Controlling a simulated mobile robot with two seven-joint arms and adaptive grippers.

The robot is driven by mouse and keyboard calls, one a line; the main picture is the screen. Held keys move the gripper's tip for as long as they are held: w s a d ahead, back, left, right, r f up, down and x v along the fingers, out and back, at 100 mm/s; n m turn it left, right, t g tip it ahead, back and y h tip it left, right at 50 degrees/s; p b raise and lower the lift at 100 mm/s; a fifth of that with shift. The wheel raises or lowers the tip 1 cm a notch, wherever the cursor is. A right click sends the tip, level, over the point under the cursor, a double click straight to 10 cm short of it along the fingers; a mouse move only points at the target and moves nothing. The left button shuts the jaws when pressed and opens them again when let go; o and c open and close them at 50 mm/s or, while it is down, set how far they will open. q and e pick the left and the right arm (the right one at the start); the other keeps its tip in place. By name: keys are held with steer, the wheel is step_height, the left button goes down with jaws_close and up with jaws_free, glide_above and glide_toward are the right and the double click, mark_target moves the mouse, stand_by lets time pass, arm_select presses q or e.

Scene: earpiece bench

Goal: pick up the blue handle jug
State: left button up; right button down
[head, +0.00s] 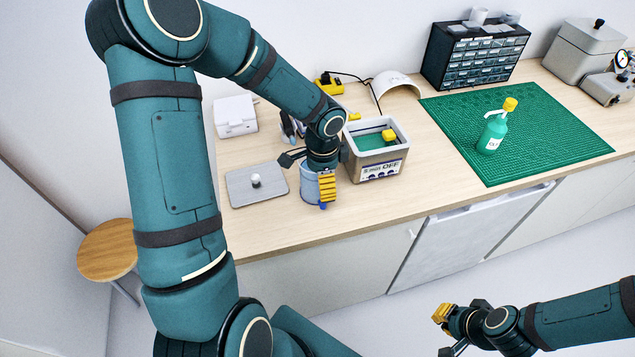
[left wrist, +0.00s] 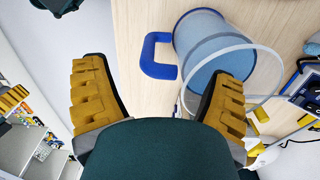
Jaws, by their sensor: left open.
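The jug (head: 309,188) stands on the bench, partly hidden by my left gripper in the head view. In the left wrist view it is a clear bluish jug (left wrist: 200,48) with a round rim and a blue handle (left wrist: 151,57). My left gripper (head: 324,187) is at the jug and open. In the left wrist view its yellow-padded fingers (left wrist: 160,80) are wide apart, with the handle showing in the gap and the right finger overlapping the jug's rim. I cannot tell whether they touch. My right gripper (head: 444,331) is open and empty, low in front of the bench.
A grey tray (head: 240,190) with a small white item lies left of the jug. A grey open-topped tank (head: 380,172) stands close on its right. A green mat (head: 550,130) with a pump bottle (head: 493,134) lies farther right. A drawer cabinet (head: 473,60) stands behind.

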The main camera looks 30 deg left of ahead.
arm_select(q)
step_height(320, 180, down, 2)
steer(key=shift+f, duration=0.25)
steer(key=c, duration=1.2)
steer(key=shift+w+r, duration=0.1)
steer(key=shift+c, duration=0.7)
steer(key=shift+r, duration=0.15)
